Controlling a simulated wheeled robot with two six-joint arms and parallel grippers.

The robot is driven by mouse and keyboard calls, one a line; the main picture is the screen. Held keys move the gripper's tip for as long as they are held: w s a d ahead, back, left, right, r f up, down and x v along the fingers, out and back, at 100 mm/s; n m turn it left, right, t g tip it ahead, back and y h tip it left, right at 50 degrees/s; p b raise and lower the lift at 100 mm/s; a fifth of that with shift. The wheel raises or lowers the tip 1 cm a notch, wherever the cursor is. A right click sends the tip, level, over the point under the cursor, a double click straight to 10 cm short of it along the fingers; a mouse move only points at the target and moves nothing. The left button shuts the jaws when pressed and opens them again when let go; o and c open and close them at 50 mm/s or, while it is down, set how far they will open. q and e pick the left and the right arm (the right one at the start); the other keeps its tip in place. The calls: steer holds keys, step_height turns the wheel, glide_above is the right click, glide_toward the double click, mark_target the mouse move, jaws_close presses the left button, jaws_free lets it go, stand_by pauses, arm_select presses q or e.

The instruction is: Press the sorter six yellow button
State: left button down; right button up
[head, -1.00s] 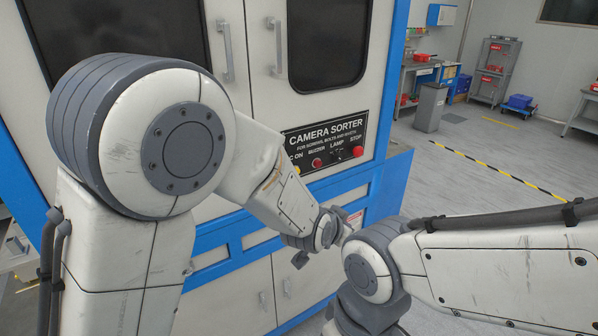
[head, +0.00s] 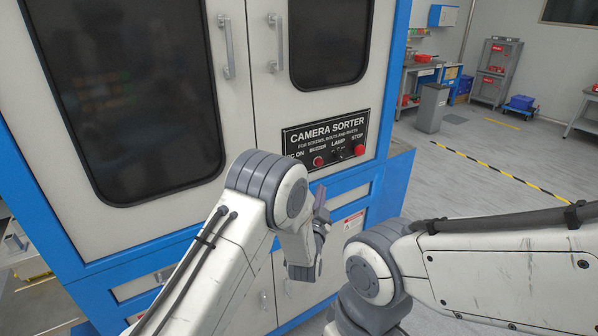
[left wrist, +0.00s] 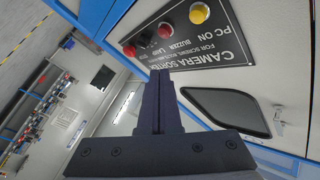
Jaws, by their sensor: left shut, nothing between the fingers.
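The yellow button (left wrist: 197,14) sits under the "PC ON" label on the black camera sorter panel (head: 298,134), near the top edge of the left wrist view. In the head view my left arm hides it. My left gripper (head: 321,198) is in front of the cabinet, below the panel. In the left wrist view its fingers (left wrist: 157,78) are together and empty, pointing toward the panel. No contact with the yellow button shows. My right arm's elbow is in the head view, but its gripper is not.
The panel also has a red buzzer button (head: 318,161), a lamp switch (head: 341,155) and a red stop button (head: 359,150). Cabinet door handles (head: 226,47) stick out above. A grey bin (head: 432,108) and open floor lie to the right.

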arm_select(q)
steer(key=w+a+b, duration=0.1)
steer(key=w+a, duration=0.4)
steer(key=w, duration=0.2)
stand_by(0.3)
steer(key=shift+a, duration=0.1)
steer(key=shift+w, duration=0.1)
stand_by(1.7)
steer(key=shift+w+a+b, duration=0.2)
steer(key=shift+b, duration=0.2)
steer(key=shift+w+a+b, duration=0.3)
steer(key=shift+w, duration=0.05)
stand_by(0.6)
steer(key=shift+s+d, duration=0.5)
steer(key=shift+s, duration=0.2)
